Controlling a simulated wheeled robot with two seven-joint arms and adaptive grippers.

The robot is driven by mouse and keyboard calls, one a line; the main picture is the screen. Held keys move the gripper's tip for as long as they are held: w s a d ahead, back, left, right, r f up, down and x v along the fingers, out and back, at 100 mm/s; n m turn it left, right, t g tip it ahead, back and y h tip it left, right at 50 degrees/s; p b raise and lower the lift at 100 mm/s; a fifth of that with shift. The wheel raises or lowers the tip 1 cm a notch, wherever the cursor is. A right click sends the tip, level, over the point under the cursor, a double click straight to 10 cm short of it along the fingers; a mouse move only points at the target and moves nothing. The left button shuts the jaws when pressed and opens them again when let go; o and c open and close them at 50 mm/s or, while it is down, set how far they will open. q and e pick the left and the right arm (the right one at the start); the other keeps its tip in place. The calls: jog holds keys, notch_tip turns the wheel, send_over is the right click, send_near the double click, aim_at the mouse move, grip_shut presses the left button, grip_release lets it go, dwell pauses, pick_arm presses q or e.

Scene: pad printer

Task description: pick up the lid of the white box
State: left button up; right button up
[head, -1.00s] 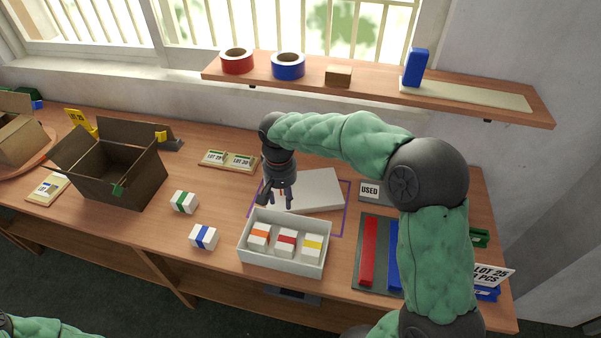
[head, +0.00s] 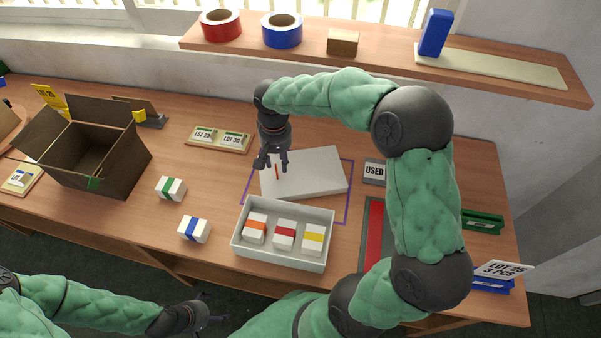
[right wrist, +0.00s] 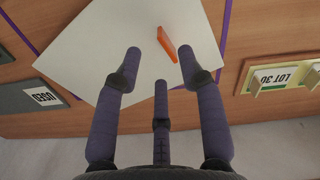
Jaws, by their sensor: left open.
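The white box (head: 278,259) stands open on the table and holds blocks with orange, red and yellow bands. Its flat white lid (head: 318,173) lies behind it, inside a purple outline. A small orange-red tab (head: 277,172) stands on the lid; the right wrist view shows this tab (right wrist: 166,43) too. My right gripper (head: 270,163) is over the lid's left part. Its fingers (right wrist: 160,62) are spread, empty, with the tab beyond and between their tips. My left gripper (head: 210,314) is open and empty at the lower edge, in front of the table.
Two banded blocks (head: 171,188) (head: 194,229) lie left of the box. An open brown carton (head: 120,173) stands further left. A lot-card holder (head: 219,139) is behind, a USED sign (head: 374,172) right of the lid. A shelf (head: 365,67) overhangs the back.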

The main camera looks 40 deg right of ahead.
aim_at(301, 171)
jog(key=f+b, duration=0.1)
jog(key=f, duration=0.1)
jog(key=f+b, duration=0.1)
jog(key=f, duration=0.2)
jog(key=shift+w+a+b, duration=0.1)
jog(key=shift+a+b, duration=0.1)
jog(key=shift+b, duration=0.1)
grip_shut()
